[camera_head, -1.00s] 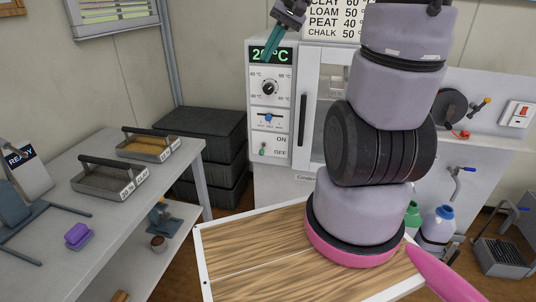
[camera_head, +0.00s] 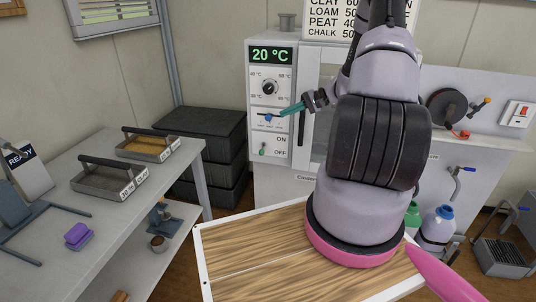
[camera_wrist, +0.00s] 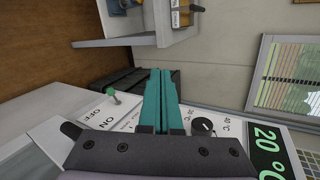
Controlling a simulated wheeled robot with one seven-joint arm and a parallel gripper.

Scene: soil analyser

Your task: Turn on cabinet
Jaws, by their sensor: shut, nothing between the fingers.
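The cabinet (camera_head: 270,185) stands behind my arm, with a control panel on its left side. Its display (camera_head: 271,55) reads 20 °C. Below are a round black dial (camera_head: 268,88), a blue slider (camera_head: 268,117), and a green-tipped toggle switch (camera_head: 263,148) beside the ON and OFF labels. The toggle's tip (camera_wrist: 110,91) also shows in the wrist view, on the OFF side as far as I can tell. My gripper (camera_head: 284,113), with teal fingers, is shut and empty in front of the panel, near the slider's height. In the wrist view its fingers (camera_wrist: 161,76) lie between toggle and dial (camera_wrist: 203,126).
A grey table (camera_head: 90,230) with trays of soil (camera_head: 150,143) stands at the left. Dark stacked boxes (camera_head: 210,125) stand left of the cabinet. A wooden-topped board (camera_head: 260,250) lies below my arm. The cabinet's door handle (camera_head: 302,120) is right of the panel.

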